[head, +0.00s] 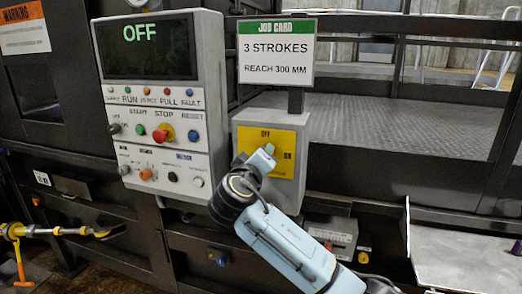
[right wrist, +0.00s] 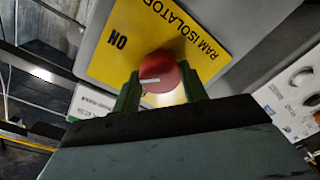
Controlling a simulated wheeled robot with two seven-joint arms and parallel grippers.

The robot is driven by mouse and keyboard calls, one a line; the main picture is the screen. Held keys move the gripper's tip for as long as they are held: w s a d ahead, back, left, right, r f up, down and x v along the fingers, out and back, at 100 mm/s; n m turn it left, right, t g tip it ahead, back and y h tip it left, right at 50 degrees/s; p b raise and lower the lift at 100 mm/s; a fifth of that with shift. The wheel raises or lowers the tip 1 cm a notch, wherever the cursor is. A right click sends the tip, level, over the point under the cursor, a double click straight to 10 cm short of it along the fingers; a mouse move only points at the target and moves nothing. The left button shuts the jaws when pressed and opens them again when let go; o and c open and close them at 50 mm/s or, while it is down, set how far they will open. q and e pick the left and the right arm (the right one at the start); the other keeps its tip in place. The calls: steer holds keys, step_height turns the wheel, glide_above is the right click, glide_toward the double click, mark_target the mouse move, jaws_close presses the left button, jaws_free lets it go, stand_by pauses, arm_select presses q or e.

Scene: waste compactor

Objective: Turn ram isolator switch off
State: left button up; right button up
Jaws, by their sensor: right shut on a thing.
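The ram isolator is a grey box with a yellow plate (head: 287,150), marked OFF at the top and ON at the right, on the machine front. The plate (right wrist: 122,62) also shows in the right wrist view. Its red round knob (right wrist: 161,73) has a white mark at the lower left of its face. My right gripper (head: 264,152) is at the plate, shut on the knob, with green fingers (right wrist: 162,92) on both sides of it. The knob is hidden in the head view. The OFF label is hidden in the wrist view. My left gripper is not in view.
A control panel (head: 160,100) with a screen reading OFF, lamps and knobs stands left of the isolator. A job card (head: 276,52) reads 3 strokes, reach 300 mm. A yellow bar with an orange handle (head: 20,262) is at lower left. A metal shelf (head: 465,262) juts out at lower right.

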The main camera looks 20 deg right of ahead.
steer(key=shift+a+f+n+g+h+p, duration=0.1)
steer(key=shift+n+g+h+p, duration=0.25)
steer(key=shift+n+p, duration=3.6)
steer(key=shift+n+b, duration=0.8)
steer(key=shift+n, duration=0.05)
steer(key=o, duration=1)
steer(key=b+v, duration=0.3)
steer(key=v, duration=1)
steer(key=shift+s, duration=0.2)
steer(key=shift+a, duration=0.1)
